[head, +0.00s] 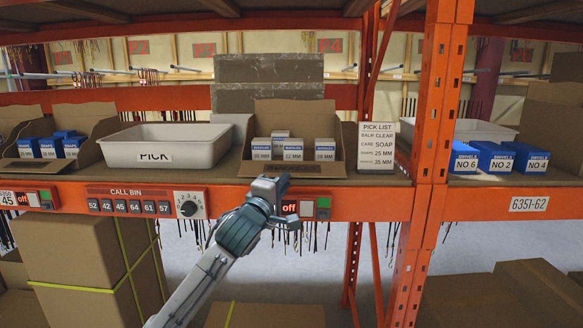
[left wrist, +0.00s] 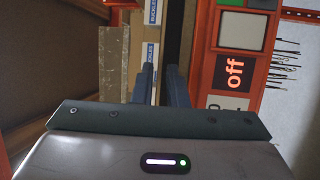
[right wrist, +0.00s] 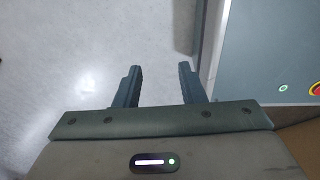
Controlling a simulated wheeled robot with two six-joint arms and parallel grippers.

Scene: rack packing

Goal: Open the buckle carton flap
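The buckle carton (head: 248,165) is a brown cardboard box with its front open, in the middle of the shelf. Several white boxes with blue labels stand in it; their "BUCKLES" labels also show sideways in the left wrist view (left wrist: 151,55). My left gripper (head: 281,186) is at the shelf's front edge, just below the carton's front. Its fingers (left wrist: 163,70) point toward the carton front with a narrow gap between them. I see nothing clearly held, and contact with the flap cannot be told. My right gripper (right wrist: 160,72) is open and empty above the floor.
A white tote (head: 165,145) labelled "PICK" stands left of the carton. A pick list sign (head: 377,146) stands right of the carton. Control panels line the orange beam (head: 370,203).

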